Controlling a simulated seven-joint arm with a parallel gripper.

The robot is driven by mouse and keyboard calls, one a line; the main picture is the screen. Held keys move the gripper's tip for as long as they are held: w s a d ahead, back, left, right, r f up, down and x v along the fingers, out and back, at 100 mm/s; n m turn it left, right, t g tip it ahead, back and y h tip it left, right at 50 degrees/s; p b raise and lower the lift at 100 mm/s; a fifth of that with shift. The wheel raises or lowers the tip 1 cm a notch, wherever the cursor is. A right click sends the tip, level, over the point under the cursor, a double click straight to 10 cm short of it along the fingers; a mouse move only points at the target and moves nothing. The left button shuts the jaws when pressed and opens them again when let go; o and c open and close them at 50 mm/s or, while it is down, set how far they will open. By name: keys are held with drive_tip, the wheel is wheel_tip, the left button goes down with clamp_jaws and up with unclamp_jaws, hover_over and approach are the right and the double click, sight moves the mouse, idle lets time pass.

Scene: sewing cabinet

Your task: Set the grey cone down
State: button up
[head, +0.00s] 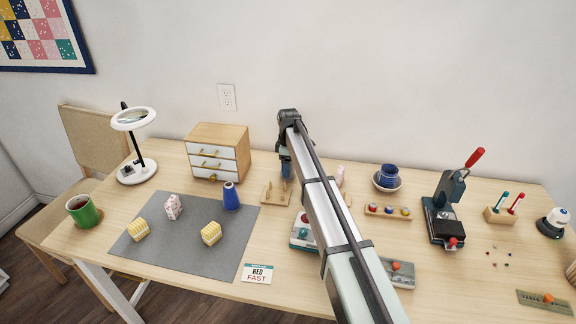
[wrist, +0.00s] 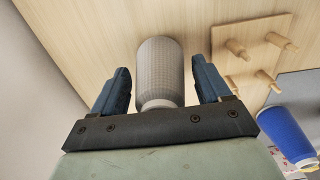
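The grey cone (wrist: 160,72) sits between the two fingers of my gripper (wrist: 161,85) in the wrist view, its pale narrow end toward the palm. A thin gap shows on each side of it, so the fingers look open around it and not pressed on it. I cannot tell whether its far end touches the tabletop. In the head view my gripper (head: 286,168) is low behind the wooden peg board (head: 268,197), and I cannot make out the grey cone there. The peg board is also at the upper right of the wrist view (wrist: 236,86).
A blue cone (head: 231,198) stands on the grey mat (head: 186,256), left of the peg board; it also shows in the wrist view (wrist: 286,133). A small drawer chest (head: 218,150) stands behind. A bowl (head: 387,184) and a press (head: 446,215) stand to the right.

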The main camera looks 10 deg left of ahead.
drive_tip(key=shift+o, duration=0.4)
drive_tip(key=shift+r, duration=0.1)
wheel_tip(320, 180, up, 12)
idle(0.4)
drive_tip(key=shift+a, duration=0.1)
